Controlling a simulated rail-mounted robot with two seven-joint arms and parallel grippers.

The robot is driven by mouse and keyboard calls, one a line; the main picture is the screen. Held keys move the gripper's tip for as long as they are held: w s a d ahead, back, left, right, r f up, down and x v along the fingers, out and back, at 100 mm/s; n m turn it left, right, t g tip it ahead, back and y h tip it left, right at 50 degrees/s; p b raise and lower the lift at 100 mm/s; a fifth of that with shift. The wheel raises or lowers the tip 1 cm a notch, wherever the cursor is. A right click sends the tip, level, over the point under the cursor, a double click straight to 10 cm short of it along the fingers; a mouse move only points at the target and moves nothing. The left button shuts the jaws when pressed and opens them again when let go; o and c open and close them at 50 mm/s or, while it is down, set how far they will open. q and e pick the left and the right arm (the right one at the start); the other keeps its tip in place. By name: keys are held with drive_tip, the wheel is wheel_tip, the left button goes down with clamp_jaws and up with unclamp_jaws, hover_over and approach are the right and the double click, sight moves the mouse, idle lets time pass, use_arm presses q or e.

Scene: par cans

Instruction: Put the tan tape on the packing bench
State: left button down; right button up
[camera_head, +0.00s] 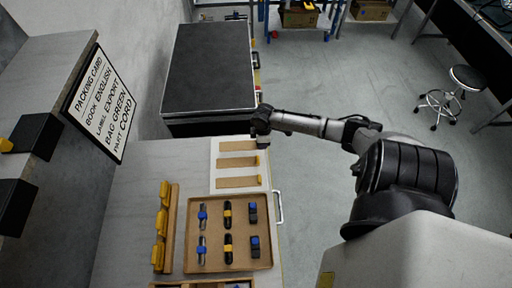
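I cannot make out a tape that is clearly tan. Several tan strips (238,162) lie in a row on a white panel at the far part of the light grey bench (140,195); I cannot tell what they are. I cannot tell which surface is the packing bench. My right gripper (257,138) is at the end of the arm that comes in from the right. It hangs over the far right edge of the light grey bench, close to the farthest tan strip. Its fingers are too small and dark to read. My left gripper is not in view.
A cardboard tray (196,268) holds several small blue, black and yellow items. A wooden rack with yellow pieces (161,222) stands left of it. A packing sign (101,104) leans at left. A dark-topped cabinet (210,68) stands behind. Open floor and a stool (467,77) lie right.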

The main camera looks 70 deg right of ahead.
drive_tip(key=shift+w+f, duration=0.4)
drive_tip(key=shift+w, duration=0.25)
drive_tip(key=shift+w+f, duration=0.4)
drive_tip(key=shift+w, duration=0.25)
wheel_tip(320, 180, down, 4)
drive_tip(key=shift+r+b, duration=0.2)
drive_tip(key=shift+b, duration=0.25)
drive_tip(key=shift+f, duration=0.2)
drive_tip(key=shift+f, duration=0.15)
drive_tip(key=o, duration=0.8)
drive_tip(key=shift+o, duration=0.2)
